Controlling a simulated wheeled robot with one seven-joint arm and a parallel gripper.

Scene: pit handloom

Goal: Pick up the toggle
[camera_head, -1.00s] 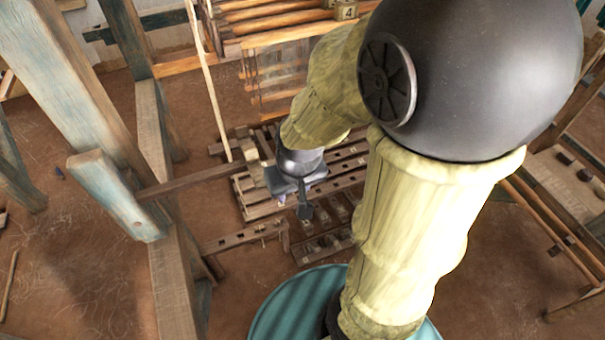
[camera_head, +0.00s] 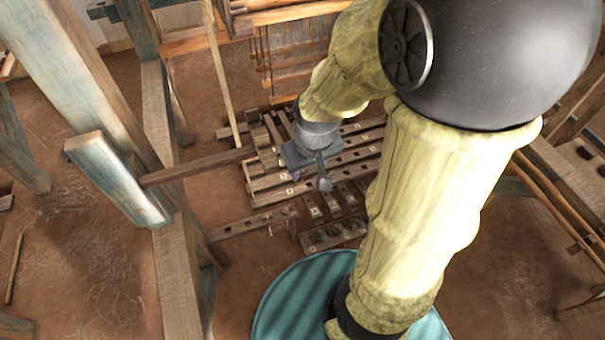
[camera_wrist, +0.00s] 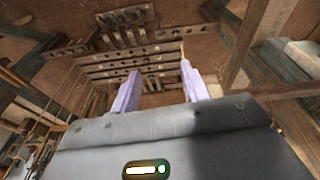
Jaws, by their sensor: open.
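I cannot pick out the toggle with certainty; small dark pieces on the low slatted frame are too small to name. My gripper (camera_head: 308,165) hangs over that slatted wooden frame (camera_head: 262,182) in the head view, its fingers mostly hidden by the hand. In the wrist view, two pale violet fingers stand wide apart, and my gripper (camera_wrist: 160,68) is open with nothing held between them. The holed rails (camera_wrist: 112,70) lie beyond the fingertips, apart from them.
A thick blue-brown post (camera_head: 75,75) and a long beam (camera_head: 170,200) stand left of my arm. A crossbar (camera_head: 195,168) reaches toward the slatted frame. Loom threads and bars (camera_head: 295,60) are behind. Brown floor (camera_head: 90,260) is clear at lower left.

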